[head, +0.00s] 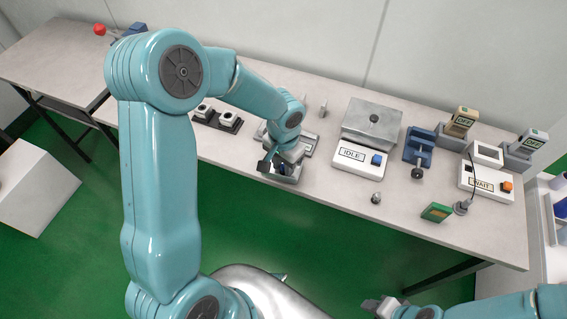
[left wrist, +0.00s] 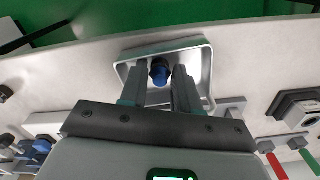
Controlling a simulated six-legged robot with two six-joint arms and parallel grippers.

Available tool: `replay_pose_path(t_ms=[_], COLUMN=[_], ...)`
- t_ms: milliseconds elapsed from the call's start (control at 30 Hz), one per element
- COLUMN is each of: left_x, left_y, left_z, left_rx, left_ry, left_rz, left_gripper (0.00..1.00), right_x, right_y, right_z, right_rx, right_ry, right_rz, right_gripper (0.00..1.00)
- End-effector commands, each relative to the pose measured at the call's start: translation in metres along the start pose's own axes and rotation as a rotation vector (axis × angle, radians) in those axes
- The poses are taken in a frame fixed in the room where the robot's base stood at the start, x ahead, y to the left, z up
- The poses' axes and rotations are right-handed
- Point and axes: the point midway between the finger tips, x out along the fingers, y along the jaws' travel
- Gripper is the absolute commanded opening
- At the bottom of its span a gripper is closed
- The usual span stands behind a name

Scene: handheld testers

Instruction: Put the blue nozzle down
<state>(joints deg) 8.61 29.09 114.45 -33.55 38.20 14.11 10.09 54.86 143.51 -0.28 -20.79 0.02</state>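The blue nozzle (left wrist: 160,72) is between the two fingertips of my left gripper (left wrist: 160,80) in the left wrist view, with a finger close against each side. My left gripper (head: 273,165) shows in the head view over the front of the table, and its fingers partly hide the nozzle. A shallow metal tray (left wrist: 200,62) lies under the nozzle; whether the nozzle touches it I cannot tell. My right gripper (head: 382,306) is at the bottom of the head view, away from the table; its opening is not clear.
An IDLE box (head: 358,158) with a blue button stands right of my left gripper. A blue fixture (head: 418,147), a WAIT box (head: 487,183) and a green board (head: 437,212) are farther right. A dark double holder (head: 217,120) stands left. A small metal piece (head: 376,198) sits near the front edge.

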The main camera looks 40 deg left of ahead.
Motion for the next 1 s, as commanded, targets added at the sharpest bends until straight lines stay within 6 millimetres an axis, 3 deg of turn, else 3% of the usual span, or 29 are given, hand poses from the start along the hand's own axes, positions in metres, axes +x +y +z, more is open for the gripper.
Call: replay_pose_path(t_ms=[500, 700, 1000], left_x=[-0.104, -0.121, -0.122], left_y=[0.000, 0.000, 0.000], left_z=[-0.001, 0.000, 0.000], left_rx=[-0.001, 0.000, 0.000], left_ry=[0.005, 0.002, 0.000], left_rz=[0.000, 0.000, 0.000], left_gripper=[0.31, 0.31, 0.31], right_x=[-0.010, -0.011, -0.011], right_y=[-0.004, -0.004, -0.004], right_z=[0.000, 0.000, 0.000], right_rx=[0.000, 0.000, 0.000], right_ry=[0.000, 0.000, 0.000], right_rz=[0.000, 0.000, 0.000], right_gripper=[0.43, 0.43, 0.43])
